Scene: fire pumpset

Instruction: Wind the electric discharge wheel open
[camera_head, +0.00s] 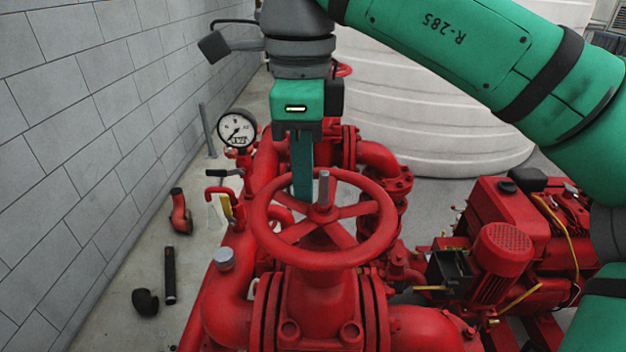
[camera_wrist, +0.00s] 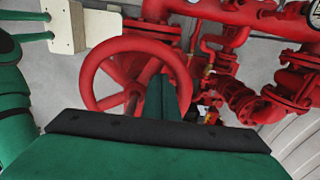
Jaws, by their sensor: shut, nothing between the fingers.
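A red spoked handwheel (camera_head: 379,237) sits on top of a red valve in the middle of the head view, with a grey stem (camera_head: 324,188) rising from its hub. The same wheel shows in the wrist view (camera_wrist: 91,68). My gripper (camera_head: 303,196) points down at the wheel's far side, with its green fingers together and nothing between them. In the wrist view the fingers (camera_wrist: 160,98) reach down over the wheel between hub and rim. The fingertips overlap the wheel in the picture; whether they touch a spoke or the rim I cannot tell.
A pressure gauge (camera_head: 237,129) stands left of my gripper. A grey block wall (camera_head: 80,120) runs along the left. A red engine (camera_head: 500,240) is at the right and a white tank (camera_head: 430,110) behind. Loose fittings (camera_head: 180,212) lie on the floor at left.

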